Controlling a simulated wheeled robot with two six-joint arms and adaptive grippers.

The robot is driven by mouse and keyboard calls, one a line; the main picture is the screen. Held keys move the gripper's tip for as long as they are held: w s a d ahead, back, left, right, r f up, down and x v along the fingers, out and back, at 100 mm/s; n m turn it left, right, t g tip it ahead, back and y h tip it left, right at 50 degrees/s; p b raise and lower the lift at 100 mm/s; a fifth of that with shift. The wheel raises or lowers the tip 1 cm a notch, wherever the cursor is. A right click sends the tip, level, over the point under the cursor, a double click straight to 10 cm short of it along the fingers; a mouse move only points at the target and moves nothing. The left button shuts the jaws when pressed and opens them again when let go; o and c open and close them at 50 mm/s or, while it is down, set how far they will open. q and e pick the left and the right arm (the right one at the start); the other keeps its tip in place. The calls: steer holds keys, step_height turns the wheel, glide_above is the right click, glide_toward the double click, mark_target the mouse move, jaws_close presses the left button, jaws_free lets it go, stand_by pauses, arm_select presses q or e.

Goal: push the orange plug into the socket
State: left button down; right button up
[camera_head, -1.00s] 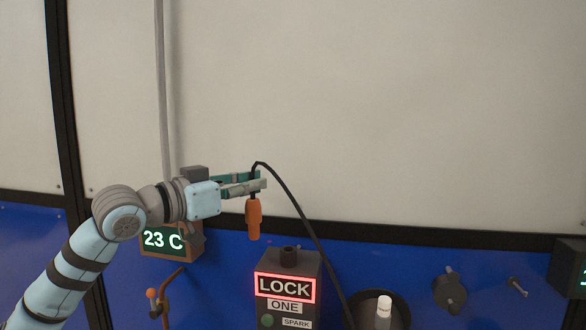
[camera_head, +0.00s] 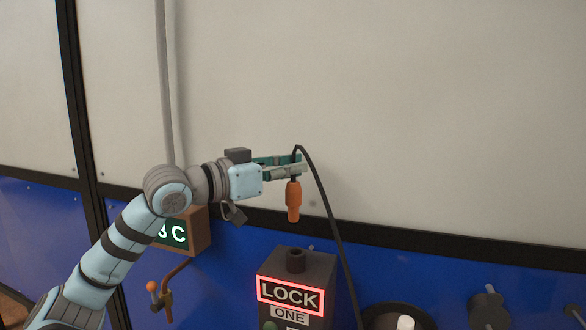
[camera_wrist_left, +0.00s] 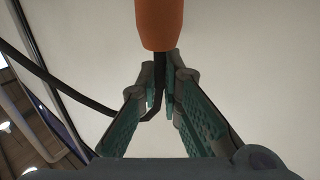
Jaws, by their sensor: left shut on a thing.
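The orange plug (camera_head: 293,202) hangs upright below the fingertips of my left gripper (camera_head: 298,166) in the head view. My left gripper is shut on the black cable at the plug's upper end. The plug also shows at the top of the left wrist view (camera_wrist_left: 159,22), with the fingers (camera_wrist_left: 160,88) around the cable. The socket (camera_head: 296,260) is a dark round collar on top of the grey box marked LOCK ONE (camera_head: 318,268). The plug is above the socket and apart from it, nearly in line with it in the picture. My right gripper is out of view.
The black cable (camera_head: 336,235) runs from the gripper down past the box's right side. A dark round container (camera_head: 425,318) with a white-topped item (camera_head: 405,323) stands at lower right.

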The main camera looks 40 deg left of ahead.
mark_target(295, 218)
arm_select(q)
steer(key=f+b, duration=0.1)
steer(key=f, duration=0.1)
steer(key=w+f+b, duration=0.1)
steer(key=b, duration=0.1)
steer(key=f+b, duration=0.2)
steer(key=shift+w+f, duration=0.35)
steer(key=shift+s+f+b, duration=0.15)
steer(key=shift+f+b, duration=0.15)
steer(key=shift+s, duration=0.2)
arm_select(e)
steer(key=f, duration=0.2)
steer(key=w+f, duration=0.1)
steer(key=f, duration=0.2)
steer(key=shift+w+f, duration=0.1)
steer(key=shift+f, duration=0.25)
arm_select(q)
steer(key=shift+w, duration=0.15)
steer(key=shift+s, duration=0.2)
steer(key=shift+w, duration=0.1)
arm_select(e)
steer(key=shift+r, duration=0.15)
arm_select(q)
steer(key=shift+f+b, duration=2)
steer(key=shift+f, duration=0.2)
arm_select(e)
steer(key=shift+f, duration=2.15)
